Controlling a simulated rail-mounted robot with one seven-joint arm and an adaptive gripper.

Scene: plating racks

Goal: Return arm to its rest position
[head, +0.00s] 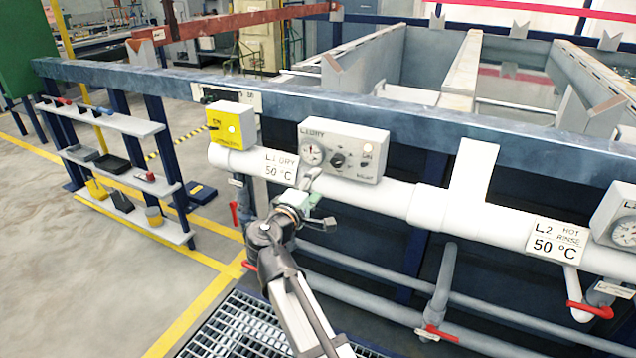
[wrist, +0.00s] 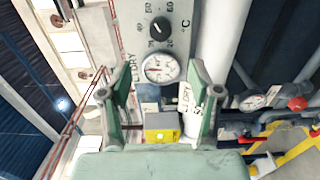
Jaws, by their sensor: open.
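My gripper (head: 318,200) is in front of the white pipe (head: 390,196), just below the L1 DRY control box (head: 343,151) in the head view. In the wrist view, my gripper (wrist: 158,92) shows its two green fingers spread apart with nothing held between them. The L1 DRY panel (wrist: 150,28), with its knob and round gauge (wrist: 159,68), fills the view beyond the fingers. The yellow box (wrist: 161,127) shows low between them. The head view does not show clearly whether the gripper touches the pipe or panel.
The yellow box (head: 232,125) is left of the panel. Red-handled valves (head: 590,310) stick out from the lower pipes. Tanks (head: 400,60) stand behind the blue rail (head: 330,100). A shelf rack (head: 110,120) stands at left. Open floor (head: 60,270) lies at lower left.

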